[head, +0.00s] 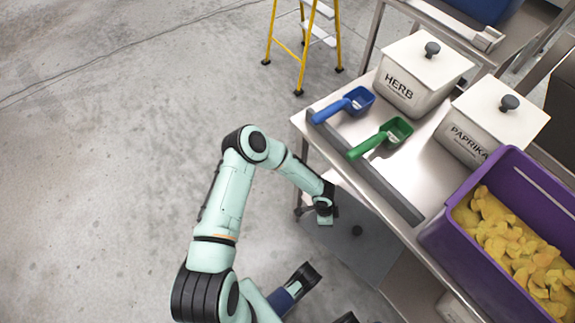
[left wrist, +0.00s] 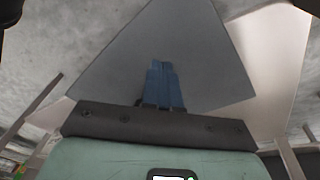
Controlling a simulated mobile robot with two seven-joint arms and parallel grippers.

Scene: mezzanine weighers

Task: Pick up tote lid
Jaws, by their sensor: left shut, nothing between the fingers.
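A flat grey panel (head: 372,248), which looks like the tote lid, shows beside the steel bench's near edge and lower than its top, with a small dark knob-like spot on it. I cannot tell what it rests on. My left gripper (head: 322,212) is over the panel's left part in the head view; its fingers are hard to make out there. In the left wrist view the blue fingers (left wrist: 160,80) are together and empty, with the grey panel (left wrist: 195,35) filling the view behind them. I cannot tell whether they touch it. My right gripper is not in view.
The bench (head: 425,165) holds a blue scoop (head: 358,100), a green scoop (head: 395,130), a HERB bin (head: 408,92), a PAPRIKA bin (head: 470,138) and a purple tote (head: 460,258) of yellow pieces. A yellow ladder (head: 303,50) stands behind. Floor at left is clear.

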